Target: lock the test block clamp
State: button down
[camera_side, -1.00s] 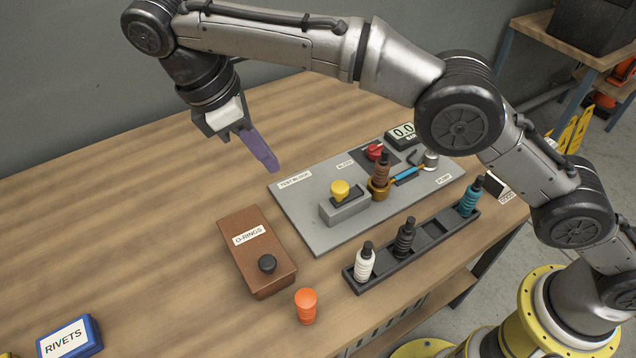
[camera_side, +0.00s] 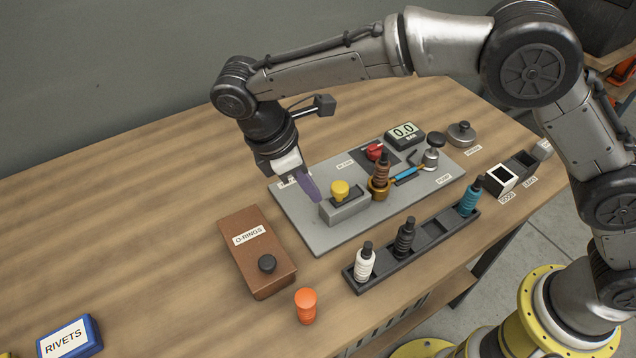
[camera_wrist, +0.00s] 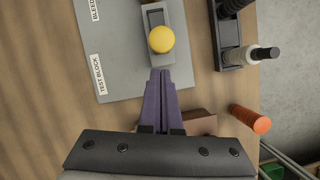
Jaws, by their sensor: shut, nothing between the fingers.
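The test block is a grey plate (camera_side: 310,235) on the wooden table. On it sits the clamp, a grey block (camera_side: 347,209) with a yellow knob (camera_side: 340,188) on a dark lever. The knob also shows in the wrist view (camera_wrist: 161,39), just beyond my fingertips. My gripper (camera_side: 317,198) has purple fingers pressed together and empty. Its tips are just left of the clamp block; I cannot tell whether they touch it.
A dark rack (camera_side: 432,244) with white, black and teal fittings stands in front of the plate. A brown O-rings box (camera_side: 243,262) and an orange fitting (camera_side: 306,307) stand front left. A red knob (camera_side: 375,151) and gauge (camera_side: 405,133) are behind. The left tabletop is mostly clear.

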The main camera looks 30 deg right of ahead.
aim_at(339, 182)
jog(key=shift+s+d, duration=0.2)
jog(key=shift+d, duration=0.45)
jog(key=shift+d, duration=1.8)
jog(key=a, duration=0.2)
jog(key=w+a, duration=0.1)
jog(key=a, duration=0.1)
jog(key=v, duration=1)
jog(key=shift+w, duration=0.1)
